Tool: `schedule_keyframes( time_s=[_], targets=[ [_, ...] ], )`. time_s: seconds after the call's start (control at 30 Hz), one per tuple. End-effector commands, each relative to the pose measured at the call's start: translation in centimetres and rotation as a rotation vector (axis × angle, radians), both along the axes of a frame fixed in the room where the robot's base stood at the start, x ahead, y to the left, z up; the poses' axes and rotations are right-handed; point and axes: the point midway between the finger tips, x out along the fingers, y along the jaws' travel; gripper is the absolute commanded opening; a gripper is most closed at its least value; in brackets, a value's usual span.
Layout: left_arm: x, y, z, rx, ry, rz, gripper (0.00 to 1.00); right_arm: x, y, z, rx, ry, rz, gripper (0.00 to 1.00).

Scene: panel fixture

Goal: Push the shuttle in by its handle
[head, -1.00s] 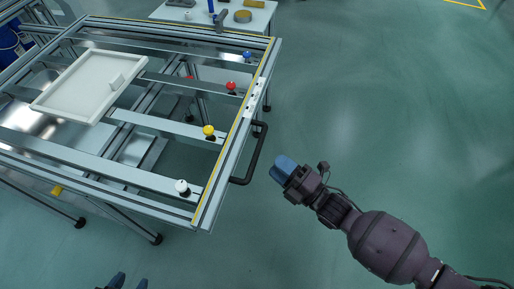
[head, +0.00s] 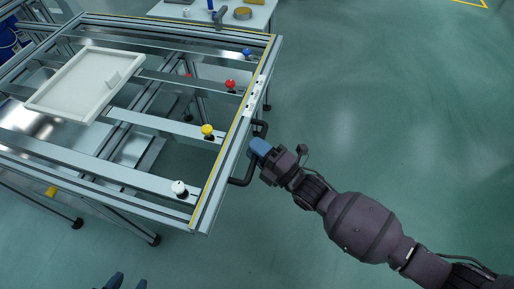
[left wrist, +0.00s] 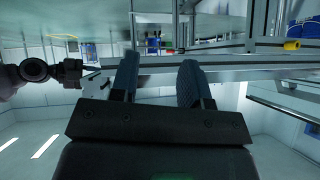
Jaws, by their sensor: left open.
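The shuttle appears to be the aluminium frame whose right end bar (head: 212,188) carries a black bow handle (head: 240,182). My right gripper (head: 260,148) is at the handle's middle and covers part of it. Its blue fingers overlap in this view, so I cannot tell whether they are open, or whether they touch the handle. My left gripper (head: 128,283) shows only its blue fingertips at the bottom edge, well below the frame. In the left wrist view its two fingers (left wrist: 158,82) stand apart with nothing held between them.
A pale rectangular tray (head: 42,104) lies on the frame's rails. White (head: 179,188), yellow (head: 207,131), red (head: 230,84) and blue (head: 247,53) knobs line the right side. A white table (head: 250,20) with tools stands behind. The floor at right is clear.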

Motion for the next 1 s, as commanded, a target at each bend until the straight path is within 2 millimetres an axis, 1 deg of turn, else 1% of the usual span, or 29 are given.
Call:
schedule_keyframes(
  time_s=[0.03, 0.17, 0.43, 0.57, 0.67, 0.77, 0.87, 1.0],
  targets=[
    [-0.1, 0.0, 0.0, 0.000, 0.002, 0.000, 0.43, 0.0, 0.0, 0.0, 0.000, 0.000, 0.000, 0.21],
    [-0.3, 0.1, -0.1, 0.001, 0.007, 0.001, 0.43, 0.0, 0.0, 0.0, 0.000, 0.000, 0.000, 0.01],
    [-0.8, 0.2, -0.2, 0.003, 0.018, 0.005, 0.43, 0.0, 0.0, 0.0, 0.001, 0.001, 0.000, 0.00],
    [-0.8, 0.2, -0.3, 0.003, 0.020, 0.004, 0.43, 0.1, 0.6, 0.0, 0.002, 0.001, 0.000, 0.00],
    [-0.8, 0.2, -0.4, 0.004, 0.021, 0.002, 0.43, 0.4, 1.7, 0.0, 0.003, 0.001, 0.001, 0.00],
    [-0.7, 0.1, -0.6, 0.005, 0.021, 0.000, 0.43, 0.7, 3.3, 0.0, 0.005, 0.001, 0.001, 0.00],
    [-0.5, 0.0, -0.6, 0.006, 0.015, -0.004, 0.43, 1.3, 5.3, 0.0, 0.005, 0.002, 0.003, 0.00],
    [0.0, -0.1, -0.4, 0.010, 0.002, -0.012, 0.43, 2.1, 8.5, -0.1, 0.006, 0.002, 0.003, 0.00]
  ],
)
